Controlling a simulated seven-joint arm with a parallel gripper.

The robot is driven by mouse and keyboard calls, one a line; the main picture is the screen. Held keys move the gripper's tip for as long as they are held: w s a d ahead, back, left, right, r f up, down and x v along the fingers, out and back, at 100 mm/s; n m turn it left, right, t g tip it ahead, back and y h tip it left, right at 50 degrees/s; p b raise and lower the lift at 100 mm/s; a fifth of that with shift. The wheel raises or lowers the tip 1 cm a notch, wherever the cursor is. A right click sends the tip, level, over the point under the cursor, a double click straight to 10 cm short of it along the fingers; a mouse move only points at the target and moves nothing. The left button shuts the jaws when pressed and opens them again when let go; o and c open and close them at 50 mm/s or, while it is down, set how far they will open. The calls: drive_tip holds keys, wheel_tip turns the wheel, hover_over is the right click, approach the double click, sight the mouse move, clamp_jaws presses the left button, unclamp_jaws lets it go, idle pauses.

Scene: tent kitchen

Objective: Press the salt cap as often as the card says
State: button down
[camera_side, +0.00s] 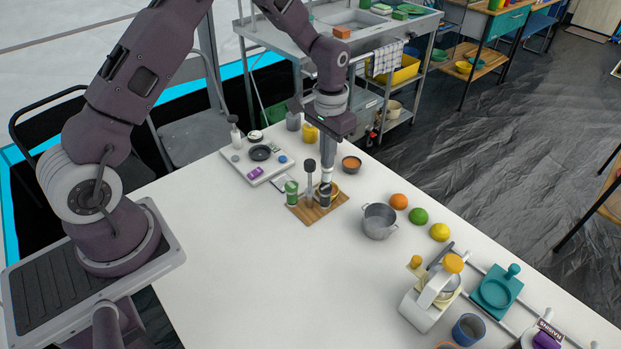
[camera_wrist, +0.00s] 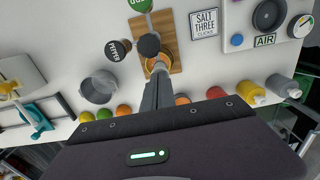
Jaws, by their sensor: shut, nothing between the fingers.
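A wooden board (camera_side: 306,213) holds a green-topped container (camera_side: 291,193), a tall dark-knobbed one (camera_side: 310,165) and a dark one (camera_side: 325,197). The wrist view shows a round orange-rimmed thing (camera_wrist: 151,66) at my fingertips. Which is the salt cap I cannot tell. My gripper (camera_side: 326,177) is shut and empty, pointing down over the board's right part. Its fingertips (camera_wrist: 159,68) hide what is beneath; contact is unclear.
A grey two-handled pot (camera_side: 380,222) and several fruits, one orange (camera_side: 399,201), lie right of the board. A white panel (camera_side: 241,167) with dials is at left. The near table is clear.

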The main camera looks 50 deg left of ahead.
drive_tip(key=shift+r, duration=0.3)
drive_tip(key=shift+r, duration=3.05)
drive_tip(key=s+d+r+t, duration=0.2)
drive_tip(key=s+r, duration=0.4)
drive_tip(key=r, duration=0.5)
drive_tip(key=s+d+r+t, duration=0.1)
drive_tip(key=s+r, duration=0.2)
drive_tip(key=s, duration=0.8)
drive_tip(key=s+d+r+t, duration=0.1)
drive_tip(key=s+r+t, duration=0.1)
drive_tip(key=s, duration=1)
drive_tip(key=shift+s+d+r+t, duration=0.3)
drive_tip(key=shift+r, duration=0.3)
